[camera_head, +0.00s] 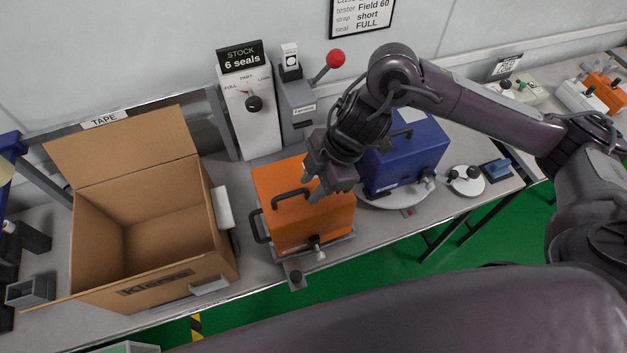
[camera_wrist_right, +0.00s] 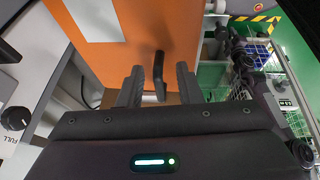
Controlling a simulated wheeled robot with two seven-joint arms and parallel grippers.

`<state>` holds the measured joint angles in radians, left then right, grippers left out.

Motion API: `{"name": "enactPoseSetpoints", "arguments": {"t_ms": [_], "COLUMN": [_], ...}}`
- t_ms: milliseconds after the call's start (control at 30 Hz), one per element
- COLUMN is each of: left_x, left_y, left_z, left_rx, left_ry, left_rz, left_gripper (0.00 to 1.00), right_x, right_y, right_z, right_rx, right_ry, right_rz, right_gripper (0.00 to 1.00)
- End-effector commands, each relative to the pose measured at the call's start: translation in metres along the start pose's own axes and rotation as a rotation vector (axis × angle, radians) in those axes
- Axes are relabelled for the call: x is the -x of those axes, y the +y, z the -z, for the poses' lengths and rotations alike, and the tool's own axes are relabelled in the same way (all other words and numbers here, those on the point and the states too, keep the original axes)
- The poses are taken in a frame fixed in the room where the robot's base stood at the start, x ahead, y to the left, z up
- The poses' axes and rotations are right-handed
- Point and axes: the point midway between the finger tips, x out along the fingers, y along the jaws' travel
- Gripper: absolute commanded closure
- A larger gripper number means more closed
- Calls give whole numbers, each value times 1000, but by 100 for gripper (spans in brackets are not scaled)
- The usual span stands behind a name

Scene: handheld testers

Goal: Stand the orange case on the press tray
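The orange case (camera_head: 285,235) stands upright at the front of the bench, under the press, with a black handle (camera_head: 290,197) on top. A grey plate, seemingly the press tray (camera_head: 342,238), shows along its front lower edge. Most of the plate is hidden, so I cannot tell how fully the case rests on it. My right gripper (camera_head: 314,190) is at the top of the case, beside the handle. In the right wrist view the open fingers (camera_wrist_right: 160,88) stand either side of the handle (camera_wrist_right: 158,72), with gaps. My left gripper is not in view.
An open cardboard box (camera_head: 150,235) stands left of the case. The press with a red-knobbed lever (camera_head: 335,58) and a dial panel (camera_head: 253,115) stand behind. A blue case (camera_head: 405,160) sits on a white round plate (camera_head: 400,198) to the right, close to my right arm.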

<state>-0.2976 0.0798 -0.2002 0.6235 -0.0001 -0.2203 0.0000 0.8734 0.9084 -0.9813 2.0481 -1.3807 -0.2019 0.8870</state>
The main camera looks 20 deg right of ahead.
Motion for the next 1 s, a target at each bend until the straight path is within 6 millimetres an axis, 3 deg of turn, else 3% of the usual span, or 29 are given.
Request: {"name": "enactPoseSetpoints", "arguments": {"t_ms": [167, 400, 600, 767, 1000], "left_x": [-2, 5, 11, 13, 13], "left_y": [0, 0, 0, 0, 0], "left_z": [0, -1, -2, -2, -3], "left_rx": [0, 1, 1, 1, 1], "left_ry": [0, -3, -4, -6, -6], "left_rz": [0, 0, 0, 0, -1], "left_gripper": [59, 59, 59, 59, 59], "right_x": [19, 74, 107, 118, 120], "right_y": [2, 2, 2, 0, 0], "right_z": [0, 0, 0, 0, 0], "right_rx": [3, 2, 1, 1, 0], "right_ry": [1, -4, -2, -1, 0], "right_rz": [-5, -9, -6, -3, -1], "right_gripper": [68, 68, 68, 68, 68]}}
